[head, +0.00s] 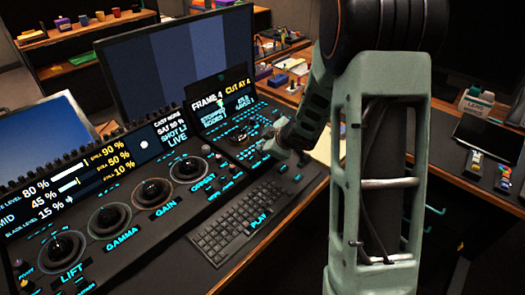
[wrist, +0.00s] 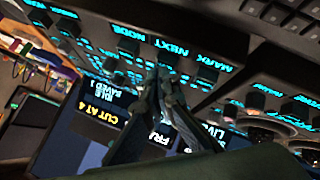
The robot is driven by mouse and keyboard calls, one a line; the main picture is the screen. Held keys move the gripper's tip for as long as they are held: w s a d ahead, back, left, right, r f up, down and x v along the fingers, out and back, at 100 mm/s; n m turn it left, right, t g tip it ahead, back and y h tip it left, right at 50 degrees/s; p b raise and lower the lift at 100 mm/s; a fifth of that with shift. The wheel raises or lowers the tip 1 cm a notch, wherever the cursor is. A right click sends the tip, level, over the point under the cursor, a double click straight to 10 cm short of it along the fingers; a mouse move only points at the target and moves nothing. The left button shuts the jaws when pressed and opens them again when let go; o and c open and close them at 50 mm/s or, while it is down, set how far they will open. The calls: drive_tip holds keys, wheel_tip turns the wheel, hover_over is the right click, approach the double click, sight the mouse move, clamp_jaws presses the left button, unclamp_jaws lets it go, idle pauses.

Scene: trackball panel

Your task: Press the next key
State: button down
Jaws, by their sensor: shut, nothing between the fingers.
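The panel carries small dark keys with glowing cyan labels. In the wrist view a "NEXT" label (wrist: 175,52) stands beside a "MARK" label (wrist: 207,62), rotated in the picture. The dark key by the "NEXT" label is partly hidden by my fingertips, and I cannot tell whether they touch it. My gripper (wrist: 160,74) is shut and empty, its tips close to this row of labels. In the head view my gripper (head: 270,145) is over the right part of the panel, small and partly merged with the dark keys.
Trackballs in rings, such as the gain one (head: 151,191), line the panel to the left. A keyboard (head: 240,222) lies in front. A small screen reading "FRAME 4" (head: 222,101) and a large monitor (head: 175,60) stand behind. Shelves with small objects are at the back.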

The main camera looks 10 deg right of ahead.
drive_tip(key=shift+f, duration=0.2)
idle(0.3)
drive_tip(key=shift+r+p, duration=0.95)
drive_tip(key=shift+r, duration=0.05)
wheel_tip(320, 180, up, 5)
drive_tip(key=p, duration=0.5)
drive_tip(key=shift+r, duration=0.1)
